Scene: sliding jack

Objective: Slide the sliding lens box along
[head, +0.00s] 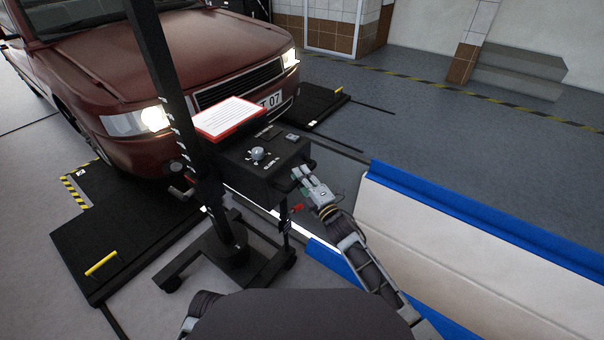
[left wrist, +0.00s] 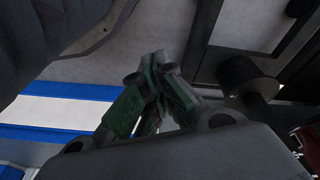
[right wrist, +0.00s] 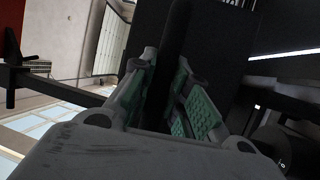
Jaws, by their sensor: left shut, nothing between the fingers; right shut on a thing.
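The lens box (head: 262,165) is a black box with a knob and small labels on top, mounted on a black upright post (head: 160,75) with a wheeled base. My right gripper (head: 303,176) is at the box's right side. In the right wrist view the right gripper (right wrist: 172,95) has its green-padded fingers on either side of a dark bar-like part (right wrist: 176,50), shut on it. In the left wrist view my left gripper (left wrist: 155,90) is shut with nothing between its fingers. In the head view its fingers are hidden low at the left.
A dark red car (head: 150,50) with lit headlights stands just behind the box. A clipboard-like sheet (head: 228,117) lies beside the box's top. The wheeled base (head: 235,255) stands on the floor. A blue-edged white barrier (head: 470,240) is at the right. Grey floor is open beyond it.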

